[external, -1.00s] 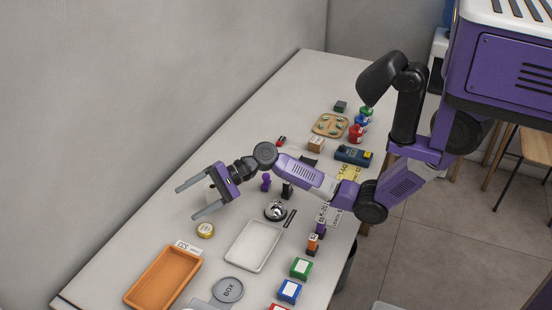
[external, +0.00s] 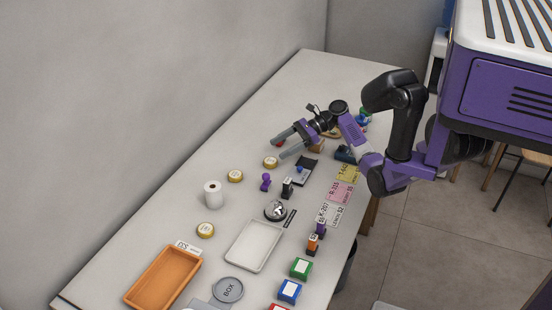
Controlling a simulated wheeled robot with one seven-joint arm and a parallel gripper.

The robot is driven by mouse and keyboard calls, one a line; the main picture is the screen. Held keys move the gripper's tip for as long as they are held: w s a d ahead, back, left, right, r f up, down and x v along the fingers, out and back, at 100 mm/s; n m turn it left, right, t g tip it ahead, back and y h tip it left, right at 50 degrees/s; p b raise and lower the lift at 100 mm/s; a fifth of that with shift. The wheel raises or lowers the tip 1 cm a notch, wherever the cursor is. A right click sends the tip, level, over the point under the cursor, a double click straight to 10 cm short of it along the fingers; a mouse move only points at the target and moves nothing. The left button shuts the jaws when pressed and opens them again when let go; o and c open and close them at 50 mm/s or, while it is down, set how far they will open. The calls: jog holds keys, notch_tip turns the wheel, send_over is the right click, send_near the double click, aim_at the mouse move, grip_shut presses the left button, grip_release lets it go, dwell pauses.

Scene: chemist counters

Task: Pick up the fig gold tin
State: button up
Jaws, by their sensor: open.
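Three small round gold tins with pale lids stand on the counter in the external view. One tin (external: 270,162) is near my gripper, a second tin (external: 235,176) is to its left, and a third tin (external: 205,230) is nearer the orange tray. Their labels are too small to read, so I cannot tell which is fig. My gripper (external: 277,149) is open, with its fingers pointing left, just above the nearest tin in the picture. Nothing shows held between the fingers; its height above the counter is hard to tell.
A white paper roll (external: 213,196) and a purple stamp (external: 265,182) stand near the tins. The counter's wall side (external: 240,140) is clear.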

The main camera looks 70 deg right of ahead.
aim_at(271, 161)
jog(key=shift+f, duration=0.5)
notch_tip(271, 161, down, 3)
jog(key=shift+r, duration=0.1)
jog(key=shift+x, duration=1.5)
jog(key=shift+a, duration=0.1)
jog(key=c, duration=1.4)
jog(key=shift+r, duration=0.2)
